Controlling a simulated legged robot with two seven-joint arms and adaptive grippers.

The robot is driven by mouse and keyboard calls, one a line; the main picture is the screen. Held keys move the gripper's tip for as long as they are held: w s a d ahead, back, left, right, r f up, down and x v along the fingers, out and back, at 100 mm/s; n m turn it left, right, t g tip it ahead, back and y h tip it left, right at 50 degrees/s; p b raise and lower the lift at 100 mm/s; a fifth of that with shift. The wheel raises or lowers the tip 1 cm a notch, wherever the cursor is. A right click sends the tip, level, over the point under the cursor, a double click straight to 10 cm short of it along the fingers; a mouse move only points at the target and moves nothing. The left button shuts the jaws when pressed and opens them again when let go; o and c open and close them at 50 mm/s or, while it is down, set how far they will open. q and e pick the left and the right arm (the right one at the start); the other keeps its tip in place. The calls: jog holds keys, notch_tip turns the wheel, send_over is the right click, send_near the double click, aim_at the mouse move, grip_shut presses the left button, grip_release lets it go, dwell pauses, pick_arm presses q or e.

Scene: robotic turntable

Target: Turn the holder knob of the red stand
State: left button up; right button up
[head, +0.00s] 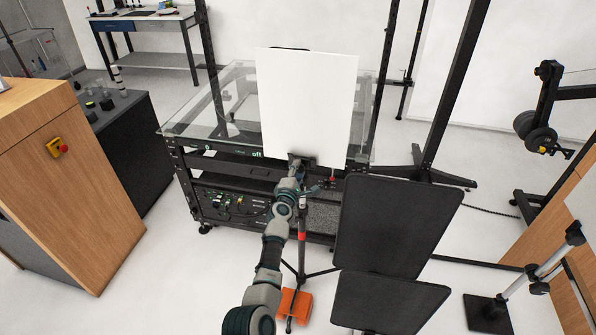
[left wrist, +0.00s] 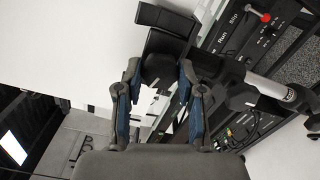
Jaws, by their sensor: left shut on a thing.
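The red stand (head: 302,236) is a thin upright pole with a red section, in front of the turntable rack. Its black holder (head: 301,160) is at the lower edge of a large white panel (head: 308,105). My left gripper (head: 296,176) reaches up to the holder from below. In the left wrist view, my left gripper (left wrist: 158,78) has its two fingers on either side of the black holder knob (left wrist: 161,66) and is shut on it. Part of the stand, a silver tube (left wrist: 271,87), shows to the right. My right gripper is in neither view.
The glass-topped turntable rack (head: 215,100) stands behind the stand. Dark flat panels (head: 395,225) are close on the right of my arm. An orange weight (head: 295,304) lies at the stand's base. A wooden cabinet (head: 60,190) is at left; the floor between is clear.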

pick_arm(q)
jog(key=shift+s+d+f+n, duration=0.1)
jog(key=shift+f+n, duration=0.35)
jog(key=shift+n, duration=0.15)
jog(key=o, duration=1.2)
jog(key=shift+c, duration=0.2)
notch_tip(320, 180, up, 10)
jog(key=shift+w, duration=0.3)
